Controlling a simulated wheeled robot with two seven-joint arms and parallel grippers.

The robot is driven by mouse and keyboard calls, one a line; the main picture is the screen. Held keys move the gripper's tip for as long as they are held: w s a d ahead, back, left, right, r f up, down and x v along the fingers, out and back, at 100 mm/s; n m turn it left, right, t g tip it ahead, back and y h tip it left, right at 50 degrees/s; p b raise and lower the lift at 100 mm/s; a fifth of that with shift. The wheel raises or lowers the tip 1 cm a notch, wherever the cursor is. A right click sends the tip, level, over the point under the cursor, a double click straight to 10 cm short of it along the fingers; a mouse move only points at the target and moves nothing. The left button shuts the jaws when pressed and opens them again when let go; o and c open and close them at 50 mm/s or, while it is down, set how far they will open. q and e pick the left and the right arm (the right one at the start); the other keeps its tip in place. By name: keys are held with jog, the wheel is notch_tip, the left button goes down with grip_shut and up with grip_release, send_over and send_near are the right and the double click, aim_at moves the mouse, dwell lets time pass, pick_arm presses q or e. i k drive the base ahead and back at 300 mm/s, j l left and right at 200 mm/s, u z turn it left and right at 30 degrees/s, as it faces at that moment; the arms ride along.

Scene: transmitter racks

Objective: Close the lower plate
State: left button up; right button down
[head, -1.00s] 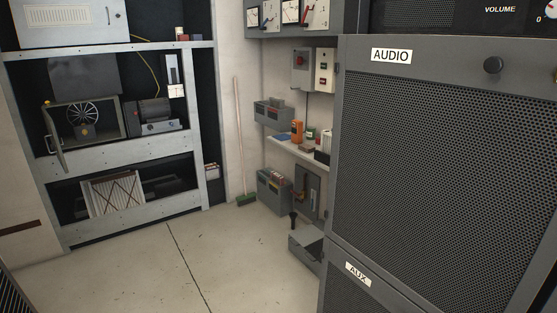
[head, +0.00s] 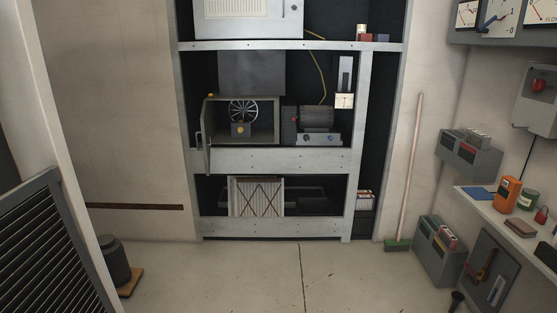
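A tall grey rack (head: 270,161) stands against the far wall, in the middle of the head view. In its middle bay is an open box (head: 268,107) with a spoked wheel (head: 243,111) inside. A narrow hinged plate with a handle (head: 206,137) stands swung open at the box's left side, seen nearly edge-on. A pale upper plate (head: 247,18) covers the top bay and looks shut. I cannot tell for certain which one is the lower plate. Neither of my grippers is in view.
The floor (head: 250,275) before the rack is clear. A broom (head: 404,175) leans right of the rack. A shelf (head: 510,215) and grey boxes (head: 440,250) line the right wall. A dark panel (head: 35,240) and a dark canister (head: 115,262) are at left.

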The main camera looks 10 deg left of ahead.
aim_at(203, 134)
jog(key=i+u, duration=0.2)
jog(key=i, duration=0.5)
jog(key=i+u, duration=0.2)
jog(key=i, duration=0.5)
jog(key=i+l+u, duration=0.25)
jog(key=i, duration=0.4)
